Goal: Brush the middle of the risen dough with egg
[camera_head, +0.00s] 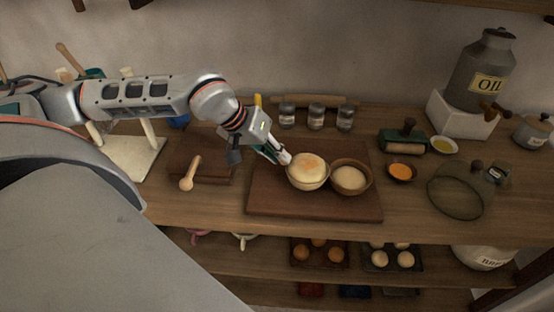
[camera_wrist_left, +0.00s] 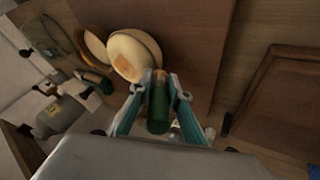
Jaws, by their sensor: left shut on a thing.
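A risen dough (camera_head: 308,165) domes over a pale bowl on the dark wooden board (camera_head: 285,207). An orange-gold patch shows on its top, and also on the dough in the left wrist view (camera_wrist_left: 123,66). My left gripper (camera_head: 285,158) is shut on a brush with a green handle (camera_wrist_left: 158,112). The brush's tip is at the dough's left edge in the head view; I cannot tell whether it touches. A small dish of orange liquid (camera_head: 401,172) stands to the right. My right gripper is out of view.
A brown bowl (camera_head: 350,190) with pale contents stands close right of the dough. Several jars (camera_head: 316,117) and a rolling pin (camera_head: 335,100) are behind. A glass lid (camera_head: 455,192) and oil can (camera_head: 482,70) are at right. A wooden spoon (camera_head: 190,174) lies left.

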